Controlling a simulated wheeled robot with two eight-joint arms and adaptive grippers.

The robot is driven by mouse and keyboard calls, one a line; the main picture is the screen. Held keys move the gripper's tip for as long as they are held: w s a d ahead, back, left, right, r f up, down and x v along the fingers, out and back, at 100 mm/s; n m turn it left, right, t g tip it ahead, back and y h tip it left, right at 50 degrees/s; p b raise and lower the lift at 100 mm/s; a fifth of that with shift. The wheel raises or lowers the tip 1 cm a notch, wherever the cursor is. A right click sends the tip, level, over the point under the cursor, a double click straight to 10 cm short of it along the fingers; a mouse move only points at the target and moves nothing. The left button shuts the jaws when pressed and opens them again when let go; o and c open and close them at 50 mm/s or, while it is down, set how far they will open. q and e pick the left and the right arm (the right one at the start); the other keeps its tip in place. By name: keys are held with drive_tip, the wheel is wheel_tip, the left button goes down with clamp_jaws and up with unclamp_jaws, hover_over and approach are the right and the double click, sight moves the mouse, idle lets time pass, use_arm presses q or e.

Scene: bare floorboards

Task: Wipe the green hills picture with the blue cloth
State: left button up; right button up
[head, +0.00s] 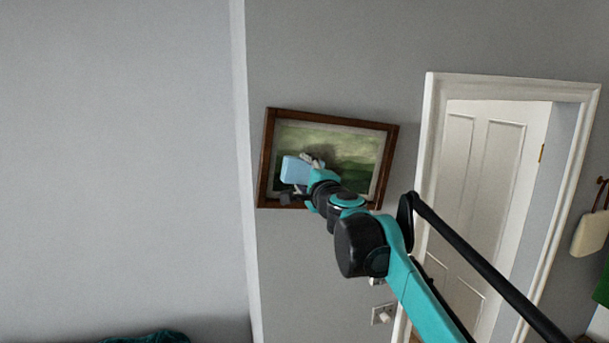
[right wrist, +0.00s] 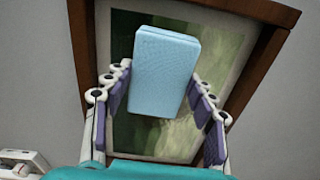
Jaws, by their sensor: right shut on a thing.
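The green hills picture (head: 345,142) hangs on the grey wall in a brown wooden frame, slightly tilted in the head view. It also fills much of the right wrist view (right wrist: 200,136). My right gripper (head: 300,174) is in front of the picture's lower left part. It is shut on the blue cloth (head: 293,169), a light blue folded block. In the right wrist view the cloth (right wrist: 165,70) sits between the two fingers, over the picture. I cannot tell whether the cloth touches the picture's surface. My left gripper is not in view.
A white door (head: 485,180) in a white frame stands right of the picture. A cream bag (head: 590,234) hangs at the far right. The wall left of the picture is bare.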

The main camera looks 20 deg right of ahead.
drive_tip(key=shift+w, duration=1)
idle(0.3)
